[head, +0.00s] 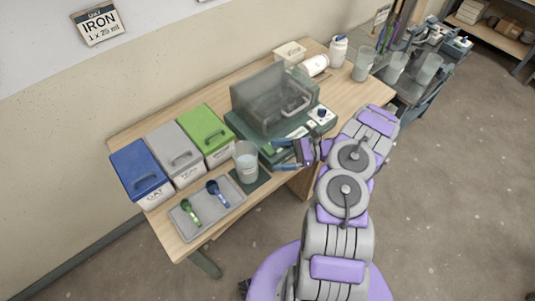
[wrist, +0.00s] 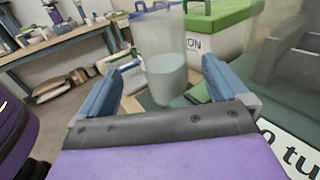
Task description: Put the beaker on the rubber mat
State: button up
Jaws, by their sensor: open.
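The clear beaker (head: 246,163), partly filled with pale liquid, stands upright on the dark green mat (head: 263,179), in front of the green bin. In the wrist view the beaker (wrist: 165,72) stands ahead of my gripper (wrist: 164,64), between the lines of its two blue fingers, with some of the mat (wrist: 146,102) around its base. In the head view my gripper (head: 273,154) is open and empty, just right of the beaker and pointing at it. I cannot tell whether the fingertips reach beside the glass.
A grey tray (head: 220,206) with a green and a blue scoop lies left of the mat. Blue, grey and green lidded bins (head: 206,135) stand behind. A dark green machine (head: 275,110) is close behind my gripper. Containers and beakers stand at the table's far right.

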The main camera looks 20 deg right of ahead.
jog(key=s+a+r+n+g+h, duration=0.35)
jog(key=a+r+n+g, duration=0.2)
jog(key=a+r, duration=0.35)
jog(key=s+a+r+n+g+h, duration=0.2)
jog(key=s+a+r+n+g, duration=0.3)
jog(key=r, duration=0.7)
jog(key=s+a+r+n+h, duration=0.2)
jog(key=s+n+h, duration=0.1)
jog(key=s, duration=0.3)
jog(key=s+a+r+n+h, duration=0.1)
jog(key=s+r+n+h, duration=0.2)
jog(key=s, duration=0.2)
jog(key=s+d+r+n+t+h, duration=0.1)
jog(key=s+d+n+t+h, duration=0.2)
jog(key=s, duration=0.9)
jog(key=d+n+h, duration=0.1)
jog(key=d+h, duration=0.1)
jog(key=h, duration=0.1)
jog(key=shift+d+r+t, duration=0.3)
jog(key=shift+r+t, duration=0.05)
jog(key=shift+w+n, duration=0.1)
jog(key=shift+n, duration=0.15)
jog(key=shift+c, duration=0.5)
